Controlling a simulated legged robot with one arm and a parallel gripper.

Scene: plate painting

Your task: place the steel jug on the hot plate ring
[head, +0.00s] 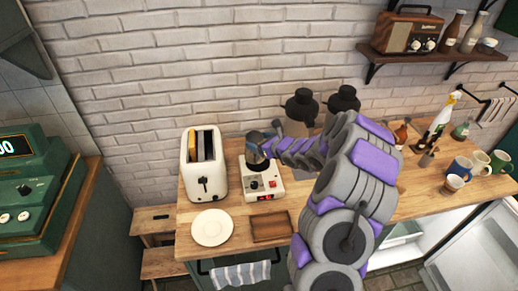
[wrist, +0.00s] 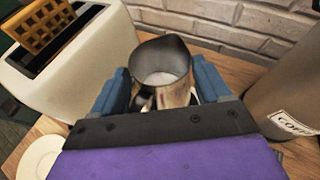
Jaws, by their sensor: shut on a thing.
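The steel jug (wrist: 163,70) is between the two blue fingers of my gripper (wrist: 163,92) in the wrist view, upright, with pale liquid inside. In the head view my gripper (head: 268,147) is shut on the jug (head: 254,150), which shows above the back part of the hot plate (head: 248,188). The hot plate is a white unit with a dark round ring (head: 265,184) on top and a lit red display on its front. I cannot tell whether the jug's base touches the hot plate. The ring is hidden in the wrist view.
A white toaster (head: 203,165) with toast stands just left of the hot plate. A white plate (head: 212,228) and a wooden board (head: 271,226) lie in front. Dark-lidded canisters (head: 301,108) stand behind my arm. Mugs (head: 459,168) and bottles stand at the right.

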